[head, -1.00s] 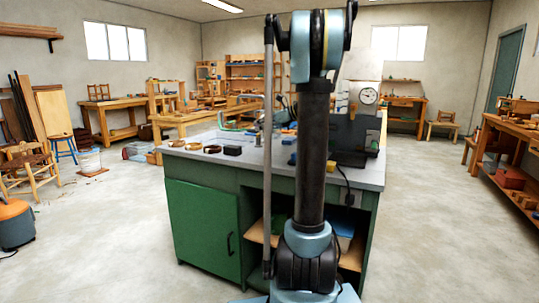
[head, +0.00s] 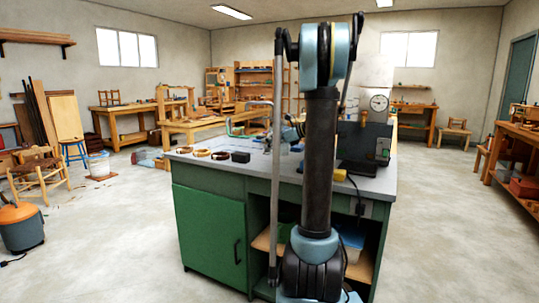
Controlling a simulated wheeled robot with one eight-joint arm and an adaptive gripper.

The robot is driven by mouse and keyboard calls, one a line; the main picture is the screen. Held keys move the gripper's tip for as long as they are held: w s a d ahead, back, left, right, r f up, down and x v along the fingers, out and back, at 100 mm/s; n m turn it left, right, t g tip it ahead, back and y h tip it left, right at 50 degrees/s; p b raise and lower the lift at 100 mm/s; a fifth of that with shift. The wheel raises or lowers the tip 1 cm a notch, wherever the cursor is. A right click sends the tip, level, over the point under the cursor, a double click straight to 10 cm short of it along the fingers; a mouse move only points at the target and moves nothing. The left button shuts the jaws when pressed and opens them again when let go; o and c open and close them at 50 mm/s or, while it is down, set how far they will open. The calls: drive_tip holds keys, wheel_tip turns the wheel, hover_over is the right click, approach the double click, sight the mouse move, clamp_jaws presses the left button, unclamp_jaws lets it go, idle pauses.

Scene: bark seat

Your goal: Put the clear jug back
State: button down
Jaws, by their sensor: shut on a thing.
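I cannot make out the clear jug in the head view. My arm stands upright in front of the green workbench (head: 209,233) and covers the middle of its grey top. My gripper does not show clearly; small blue and dark parts peek out behind the arm, and I cannot tell what they are. Whatever the gripper holds is hidden too.
Brown rings (head: 202,153) and a black block (head: 240,157) lie on the bench's left part. A dark machine with a dial (head: 379,102) stands at its right. An orange-topped canister (head: 20,226) and a wooden chair (head: 38,175) stand left. Floor on both sides is open.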

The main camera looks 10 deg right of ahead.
sight(269, 150)
drive_tip(key=shift+f, duration=2)
drive_tip(key=c, duration=1.7)
unclamp_jaws()
drive_tip(key=shift+o, duration=0.2)
